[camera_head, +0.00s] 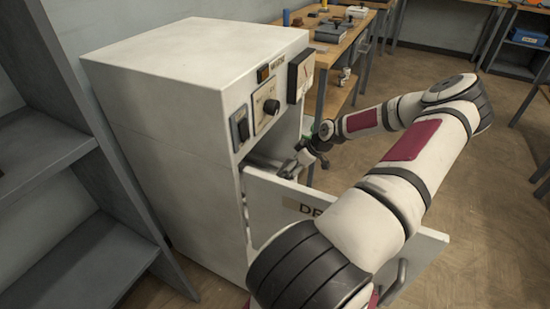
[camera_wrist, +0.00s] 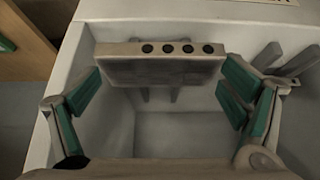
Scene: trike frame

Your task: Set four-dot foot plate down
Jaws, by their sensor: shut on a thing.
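The four-dot foot plate (camera_wrist: 160,68) is a grey-brown block with four dark dots in a row along its pale top edge. It shows in the wrist view between the green-padded fingers of my gripper (camera_wrist: 160,88), which is shut on it at its two ends. The plate is over the open drawer (camera_wrist: 128,12) of the white cabinet (camera_head: 170,110). I cannot tell whether its lower side touches anything. In the head view my gripper (camera_head: 303,160) is at the drawer opening, and the plate is hard to make out there.
Pale bar-like parts (camera_wrist: 292,62) lie at the right side of the drawer in the wrist view. Two prongs show below the plate. The drawer front (camera_head: 270,198) stands pulled out below the cabinet's control panel. A grey shelf (camera_head: 60,150) is at the left.

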